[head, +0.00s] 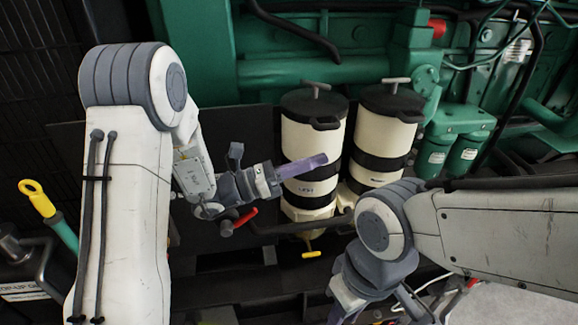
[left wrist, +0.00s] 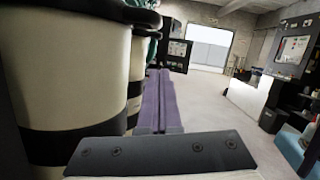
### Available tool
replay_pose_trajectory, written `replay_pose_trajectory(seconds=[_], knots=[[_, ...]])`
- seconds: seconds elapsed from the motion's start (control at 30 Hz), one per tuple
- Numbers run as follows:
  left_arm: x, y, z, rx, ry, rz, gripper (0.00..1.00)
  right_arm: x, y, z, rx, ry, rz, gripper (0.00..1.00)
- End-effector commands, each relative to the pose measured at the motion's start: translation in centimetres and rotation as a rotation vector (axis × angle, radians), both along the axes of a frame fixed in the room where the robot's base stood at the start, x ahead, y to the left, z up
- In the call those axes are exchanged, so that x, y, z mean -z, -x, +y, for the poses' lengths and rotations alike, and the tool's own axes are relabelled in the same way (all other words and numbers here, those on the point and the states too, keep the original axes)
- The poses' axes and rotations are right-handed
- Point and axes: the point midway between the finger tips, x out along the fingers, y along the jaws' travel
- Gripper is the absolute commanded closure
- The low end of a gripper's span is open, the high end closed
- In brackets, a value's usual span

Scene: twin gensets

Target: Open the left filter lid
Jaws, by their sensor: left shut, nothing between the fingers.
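The left filter (head: 313,145) is a cream canister with black bands. Its black lid (head: 300,103) sits on top, apparently closed, with a grey T-handle (head: 315,87) and a black tab at the front. My left gripper (head: 318,161) has its purple fingers shut and empty, in front of the canister's body, below the lid. In the left wrist view the shut fingers (left wrist: 158,98) point past a large cream canister (left wrist: 65,75) close on the left. Contact cannot be told. My right gripper (head: 345,298) shows only partly at the bottom of the head view; its fingertips are cut off.
The right filter (head: 380,135), with a similar black lid and T-handle, stands close beside the left one. Green engine parts (head: 290,72) lie behind. A red lever (head: 245,217) is below my left wrist, and a yellow valve handle (head: 311,254) is under the filters.

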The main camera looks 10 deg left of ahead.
Motion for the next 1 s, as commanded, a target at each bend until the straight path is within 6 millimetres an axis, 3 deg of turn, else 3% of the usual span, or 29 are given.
replay_pose_trajectory(seconds=[0.03, 0.1, 0.3, 0.77, 1.0], knots=[[-0.4, -0.2, -1.0, 0.006, 0.000, -0.002, 1.00, -0.3, 0.0, 0.0, 0.000, 0.000, 0.000, 0.69], [-1.9, -0.6, -0.7, -0.002, 0.000, -0.005, 1.00, -0.9, 0.0, 0.0, 0.000, 0.000, 0.000, 0.69], [-3.7, -1.1, -0.5, 0.000, -0.001, -0.002, 1.00, -1.5, 0.0, 0.0, 0.000, 0.000, 0.000, 0.69], [-4.1, -1.2, -0.4, 0.000, -0.001, 0.001, 1.00, -1.6, 0.0, 0.0, 0.000, 0.000, 0.000, 0.69], [-5.2, -1.8, -1.4, 0.016, 0.010, 0.034, 1.00, -3.1, 0.0, 0.0, 0.000, 0.000, 0.000, 0.69]])
